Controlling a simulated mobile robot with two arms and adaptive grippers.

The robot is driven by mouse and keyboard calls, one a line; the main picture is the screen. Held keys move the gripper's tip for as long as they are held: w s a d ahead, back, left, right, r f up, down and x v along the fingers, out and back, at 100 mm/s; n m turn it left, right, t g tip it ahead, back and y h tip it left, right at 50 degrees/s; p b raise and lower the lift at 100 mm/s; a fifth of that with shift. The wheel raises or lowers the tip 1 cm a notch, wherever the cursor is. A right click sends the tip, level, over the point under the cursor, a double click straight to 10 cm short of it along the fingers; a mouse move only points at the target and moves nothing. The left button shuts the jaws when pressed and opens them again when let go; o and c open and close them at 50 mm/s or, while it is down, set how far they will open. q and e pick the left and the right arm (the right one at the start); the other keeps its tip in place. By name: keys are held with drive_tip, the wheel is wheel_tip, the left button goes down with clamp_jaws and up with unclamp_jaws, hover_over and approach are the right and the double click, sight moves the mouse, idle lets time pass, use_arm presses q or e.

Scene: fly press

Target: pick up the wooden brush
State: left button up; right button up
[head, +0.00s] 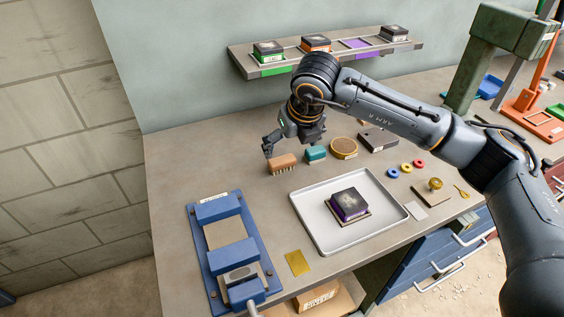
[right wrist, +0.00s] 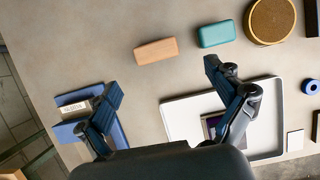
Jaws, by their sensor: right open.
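The wooden brush (head: 283,164), a brown block with bristles underneath, stands on the bench left of a teal block (head: 315,154). In the right wrist view the brush (right wrist: 156,51) shows its plain wooden top, ahead of my open fingers. My right gripper (head: 287,146) is open and empty, above and close behind the brush in the head view. Its two spread fingers also show in the right wrist view (right wrist: 165,84), with nothing between them. I cannot tell the exact height above the brush. My left gripper is in neither view.
A round brown-topped tin (head: 344,148) and a dark block (head: 378,139) stand right of the teal block. A white tray (head: 306,215) with a dark and purple die lies in front. A blue fixture (head: 207,262) is at the left. Bare bench lies left of the brush.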

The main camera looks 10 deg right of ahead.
sight(282, 159)
drive_tip(key=x, duration=0.3)
drive_tip(key=shift+w+a+f+p, duration=0.15)
drive_tip(key=shift+f+p, duration=0.05)
drive_tip(key=shift+p, duration=0.1)
drive_tip(key=x, duration=0.2)
drive_tip(key=p+x, duration=0.1)
drive_tip(key=x, duration=0.1)
drive_tip(key=shift+w+a+f, duration=0.25)
drive_tip(key=shift+w+f, duration=0.05)
drive_tip(key=c, duration=1.2)
